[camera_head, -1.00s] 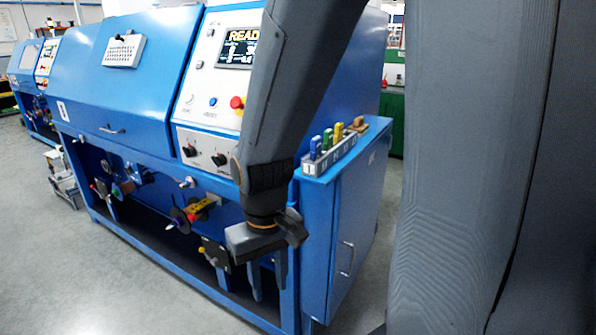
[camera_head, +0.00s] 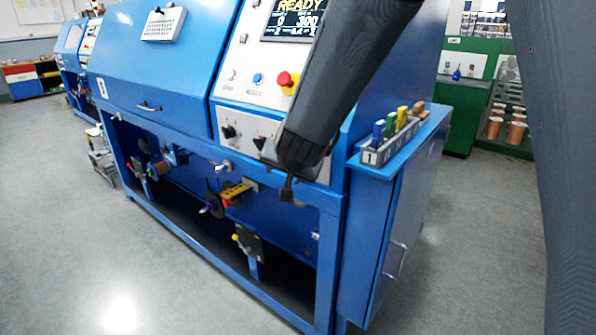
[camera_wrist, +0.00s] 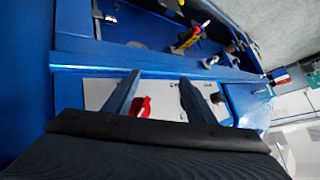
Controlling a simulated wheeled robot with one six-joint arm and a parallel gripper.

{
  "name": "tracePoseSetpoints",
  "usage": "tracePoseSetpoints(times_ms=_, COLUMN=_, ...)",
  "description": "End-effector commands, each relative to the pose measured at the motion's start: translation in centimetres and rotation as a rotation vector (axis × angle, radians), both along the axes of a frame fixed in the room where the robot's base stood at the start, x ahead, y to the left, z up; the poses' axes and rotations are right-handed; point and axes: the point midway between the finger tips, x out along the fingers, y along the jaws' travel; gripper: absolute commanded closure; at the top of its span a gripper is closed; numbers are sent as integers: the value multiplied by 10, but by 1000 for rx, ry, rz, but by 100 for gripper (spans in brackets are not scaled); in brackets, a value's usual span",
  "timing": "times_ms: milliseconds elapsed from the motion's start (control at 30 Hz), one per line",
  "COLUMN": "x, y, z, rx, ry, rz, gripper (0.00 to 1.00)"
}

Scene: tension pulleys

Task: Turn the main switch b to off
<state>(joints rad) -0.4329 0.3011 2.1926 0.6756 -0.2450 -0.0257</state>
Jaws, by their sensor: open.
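The white lower control panel (camera_head: 243,124) of the near blue machine carries black rotary switches (camera_head: 229,131), and a second black knob (camera_head: 259,142) shows beside my arm. In the wrist view, a red knob (camera_wrist: 141,107) sits on the white panel (camera_wrist: 100,92) between my fingers, nearer the left one. A dark knob (camera_wrist: 216,98) shows right of the right finger. I cannot read which is main switch b. My gripper (camera_wrist: 159,78) is open and empty in front of the panel. In the head view my arm hides the panel's right part and most of the gripper.
A red emergency button (camera_head: 287,79) and a blue button (camera_head: 257,79) sit on the panel above, below the READY display (camera_head: 291,20). A side cabinet (camera_head: 385,225) holds a tool rack (camera_head: 385,146). Pulleys and levers (camera_head: 233,195) fill the machine's open lower bay.

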Motion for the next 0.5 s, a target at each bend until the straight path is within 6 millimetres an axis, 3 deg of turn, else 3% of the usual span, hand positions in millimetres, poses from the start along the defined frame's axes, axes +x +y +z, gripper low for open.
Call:
tracePoseSetpoints(times_ms=33, x=19, y=30, z=1, rx=30, ry=-69, rz=-37, gripper=49)
tracePoseSetpoints(times_ms=100, x=36, y=52, z=8, rx=54, ry=-162, rz=-111, gripper=49)
tracePoseSetpoints(times_ms=200, x=48, y=74, z=12, rx=59, ry=-282, rz=-225, gripper=49)
tracePoseSetpoints(times_ms=300, x=46, y=91, z=12, rx=41, ry=-392, rz=-352, gripper=49)
tracePoseSetpoints(times_ms=367, x=39, y=93, z=11, rx=13, ry=-447, rz=-426, gripper=49)
tracePoseSetpoints(times_ms=500, x=10, y=58, z=8, rx=-164, ry=-548, rz=-556, gripper=49)
